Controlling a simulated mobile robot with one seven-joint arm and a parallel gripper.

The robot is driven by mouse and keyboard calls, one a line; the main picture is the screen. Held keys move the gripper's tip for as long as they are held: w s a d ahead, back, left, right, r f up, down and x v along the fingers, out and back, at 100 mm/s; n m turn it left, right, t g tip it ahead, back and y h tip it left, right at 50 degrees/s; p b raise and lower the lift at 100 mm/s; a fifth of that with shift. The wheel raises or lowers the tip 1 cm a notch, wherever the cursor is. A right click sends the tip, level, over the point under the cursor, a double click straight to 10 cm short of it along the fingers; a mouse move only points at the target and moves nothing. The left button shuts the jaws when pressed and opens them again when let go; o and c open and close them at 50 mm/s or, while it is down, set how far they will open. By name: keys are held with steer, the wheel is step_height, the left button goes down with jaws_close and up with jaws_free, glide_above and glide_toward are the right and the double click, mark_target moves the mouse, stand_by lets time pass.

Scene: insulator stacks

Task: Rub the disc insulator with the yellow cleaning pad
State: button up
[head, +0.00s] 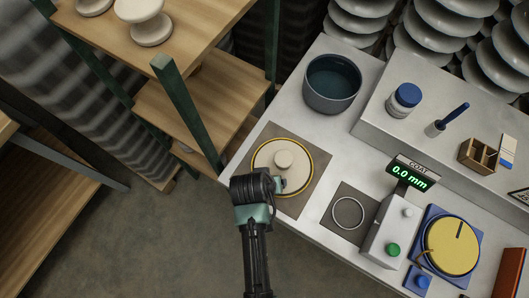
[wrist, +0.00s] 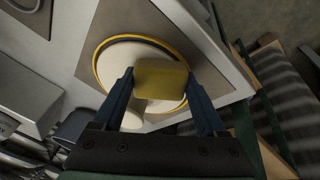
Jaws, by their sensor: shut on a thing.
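The disc insulator (head: 283,152) is cream, round and has a raised knob in its middle. It lies inside a yellow ring on a brown square mat (head: 312,190) near the table's left end. In the wrist view the disc (wrist: 119,55) lies behind the yellow cleaning pad (wrist: 160,82). My gripper (wrist: 160,88) is shut on the pad, one blue finger on each side. In the head view my gripper (head: 280,184) is over the disc's lower edge, and the pad cannot be made out there. I cannot tell whether the pad touches the disc.
A dark bowl (head: 331,96) stands behind the disc. To the right are an empty ring on a mat (head: 348,213), a coat meter reading 0.0 mm (head: 409,174) and a yellow round plate (head: 452,247). A wooden shelf (head: 195,105) stands left of the table.

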steer(key=shift+s+d+p, duration=0.6)
steer(key=shift+s+d, duration=0.1)
steer(key=shift+d, duration=0.25)
steer(key=shift+s+d+f+p, duration=0.2)
steer(key=shift+d+p, duration=0.1)
steer(key=shift+d, duration=0.05)
steer(key=shift+a, duration=0.1)
steer(key=shift+w+a+r, duration=0.1)
steer(key=shift+w+a, duration=0.85)
steer(key=shift+a, duration=0.35)
steer(key=shift+w+a, duration=0.95)
steer(key=shift+a, duration=0.3)
steer(key=shift+r, duration=0.1)
steer(key=p+v, duration=0.6)
steer(key=shift+s+p, duration=0.1)
steer(key=shift+p, duration=0.2)
